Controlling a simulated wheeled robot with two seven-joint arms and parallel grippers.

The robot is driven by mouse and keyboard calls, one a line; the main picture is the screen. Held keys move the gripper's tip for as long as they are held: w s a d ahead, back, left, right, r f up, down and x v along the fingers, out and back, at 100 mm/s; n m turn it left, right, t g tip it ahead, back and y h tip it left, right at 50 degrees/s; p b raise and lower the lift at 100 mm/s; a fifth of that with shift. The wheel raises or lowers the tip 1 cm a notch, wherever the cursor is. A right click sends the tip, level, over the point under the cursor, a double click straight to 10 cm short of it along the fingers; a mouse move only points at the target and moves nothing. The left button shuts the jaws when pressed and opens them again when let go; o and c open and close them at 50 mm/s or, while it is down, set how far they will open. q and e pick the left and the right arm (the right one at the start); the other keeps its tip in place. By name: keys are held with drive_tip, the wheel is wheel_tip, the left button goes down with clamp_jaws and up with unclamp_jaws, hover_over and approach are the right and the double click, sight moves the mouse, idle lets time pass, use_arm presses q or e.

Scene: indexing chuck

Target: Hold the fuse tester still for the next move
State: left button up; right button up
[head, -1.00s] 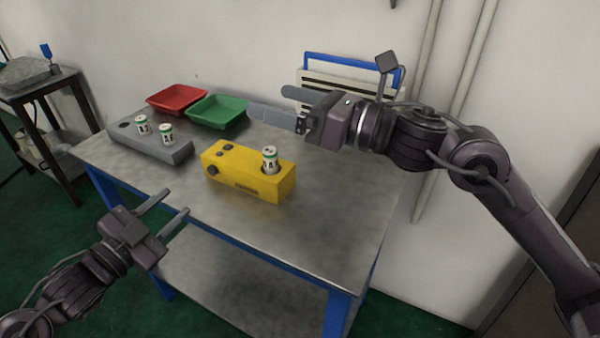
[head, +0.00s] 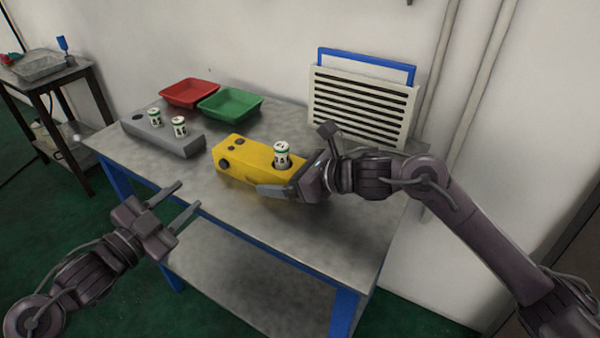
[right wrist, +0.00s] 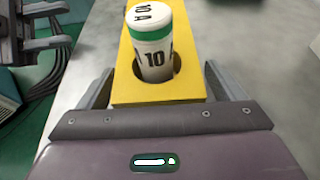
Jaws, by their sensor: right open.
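The yellow fuse tester (head: 243,155) lies on the metal table, with dark knobs on its left end. A white and green fuse (head: 282,154) stands in the round socket at its right end. In the right wrist view this fuse (right wrist: 152,50) reads "10 A" and leans slightly. My right gripper (head: 285,178) is open at the tester's right end. In the right wrist view its fingers stand on either side of the yellow body (right wrist: 128,92), with gaps visible. My left gripper (head: 187,203) is open and empty, in front of the table's left front edge.
A grey holder (head: 175,143) with two fuses stands on the left of the table (head: 225,215). A red tray (head: 190,92) and a green tray (head: 230,104) are behind it. A louvred panel (head: 362,105) leans at the wall. The table front is clear.

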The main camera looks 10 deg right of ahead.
drive_tip(key=shift+w+a+f, duration=0.2)
drive_tip(key=shift+w+a, duration=0.2)
drive_tip(key=shift+a, duration=0.05)
drive_tip(key=c, duration=1.2)
use_arm(q)
clamp_jaws()
idle(1.8)
